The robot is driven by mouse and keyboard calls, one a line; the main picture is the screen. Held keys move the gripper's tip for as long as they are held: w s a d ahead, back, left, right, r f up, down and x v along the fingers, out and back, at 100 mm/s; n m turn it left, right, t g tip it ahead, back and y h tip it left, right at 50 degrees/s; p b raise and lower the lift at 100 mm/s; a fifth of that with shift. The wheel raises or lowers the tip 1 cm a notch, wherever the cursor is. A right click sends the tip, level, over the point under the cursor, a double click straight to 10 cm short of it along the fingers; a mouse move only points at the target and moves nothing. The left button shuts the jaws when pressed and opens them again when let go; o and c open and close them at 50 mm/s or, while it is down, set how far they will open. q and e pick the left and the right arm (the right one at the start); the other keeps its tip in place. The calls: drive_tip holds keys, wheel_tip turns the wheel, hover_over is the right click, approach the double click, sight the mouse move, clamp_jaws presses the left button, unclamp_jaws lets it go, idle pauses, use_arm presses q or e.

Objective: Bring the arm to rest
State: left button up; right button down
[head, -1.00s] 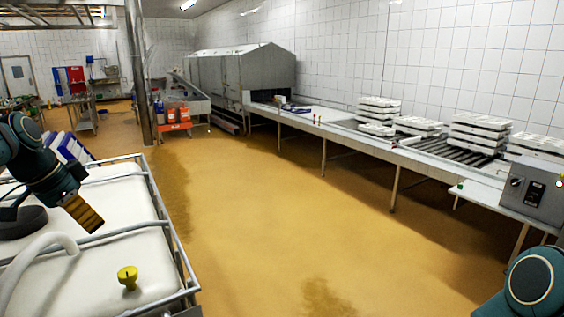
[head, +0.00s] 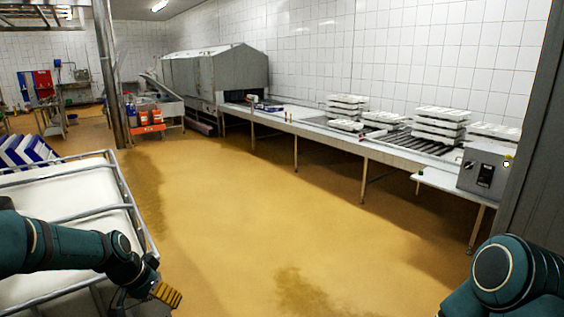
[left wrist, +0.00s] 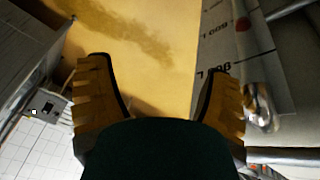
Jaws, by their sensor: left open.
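My left gripper (head: 166,294) is low at the left of the head view, by the near right corner of the white tank (head: 70,247) in its metal cage. Its ribbed yellow finger pads show.
The wet yellow floor (head: 240,220) is open in the middle. A long conveyor table (head: 325,135) with stacked white moulds (head: 437,125) runs along the right wall. A grey control box (head: 485,170) stands at its near end. Orange containers (head: 150,117) stand farther back.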

use_arm(q)
drive_tip(key=s+d+f+n+b, duration=0.15)
drive_tip(key=s+d+f, duration=0.25)
drive_tip(key=d+f, duration=0.45)
drive_tip(key=s+d+f+n+b, duration=0.1)
drive_tip(key=s+d+f+b, duration=0.3)
drive_tip(key=f, duration=0.7)
drive_tip(key=s+d+f+n+g+h, duration=0.1)
drive_tip(key=s+d+f+n, duration=0.1)
drive_tip(key=s+d+f, duration=0.7)
drive_tip(key=shift+s+d, duration=0.4)
drive_tip(key=shift+s, duration=0.8)
drive_tip(key=shift+f, duration=0.1)
